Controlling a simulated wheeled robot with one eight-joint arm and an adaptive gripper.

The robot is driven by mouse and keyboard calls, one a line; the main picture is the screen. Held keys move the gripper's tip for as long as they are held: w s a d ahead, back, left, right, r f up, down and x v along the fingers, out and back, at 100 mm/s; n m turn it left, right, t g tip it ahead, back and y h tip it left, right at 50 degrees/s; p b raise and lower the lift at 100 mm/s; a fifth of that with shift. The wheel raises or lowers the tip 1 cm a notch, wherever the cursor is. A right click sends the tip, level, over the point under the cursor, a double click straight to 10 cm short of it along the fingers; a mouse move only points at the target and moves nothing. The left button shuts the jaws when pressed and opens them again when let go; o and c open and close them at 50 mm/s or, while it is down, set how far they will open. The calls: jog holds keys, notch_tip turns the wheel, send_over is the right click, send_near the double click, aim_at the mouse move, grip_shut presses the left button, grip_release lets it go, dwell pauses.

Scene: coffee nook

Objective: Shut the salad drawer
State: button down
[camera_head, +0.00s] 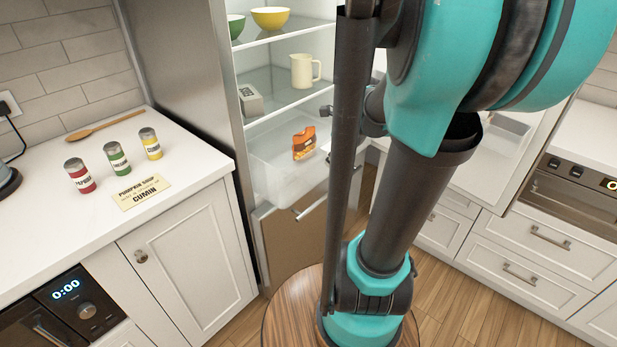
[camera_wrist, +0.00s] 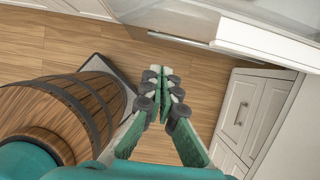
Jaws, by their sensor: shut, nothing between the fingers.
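The salad drawer (camera_head: 270,172) is a clear, frosted bin at the bottom of the open fridge compartment in the head view. It holds an orange packet (camera_head: 304,143) and seems to stand out from under the lower glass shelf. My arm hides its right side. My gripper (camera_wrist: 161,75) is shut and empty in the wrist view, pointing down over the wood floor. It is apart from the fridge front at the top of that view. I cannot make out the fingertips in the head view.
A brown lower fridge front with a bar handle (camera_head: 310,206) lies below the drawer. Fridge shelves hold a yellow bowl (camera_head: 270,17), a green bowl (camera_head: 237,26), a cream jug (camera_head: 305,71) and a grey box (camera_head: 250,99). Spice jars (camera_head: 117,158) stand on the left counter.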

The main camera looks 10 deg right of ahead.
jog(key=w+a+f, duration=0.1)
jog(key=w+f, duration=0.1)
jog(key=f, duration=0.1)
jog(key=w+a+f, duration=0.2)
jog(key=f, duration=0.1)
jog(key=w+a+f, duration=0.1)
jog(key=w+f, duration=0.1)
jog(key=f, duration=0.1)
jog(key=shift+w+a, duration=0.1)
jog(key=shift+a, duration=0.15)
dwell(0.4)
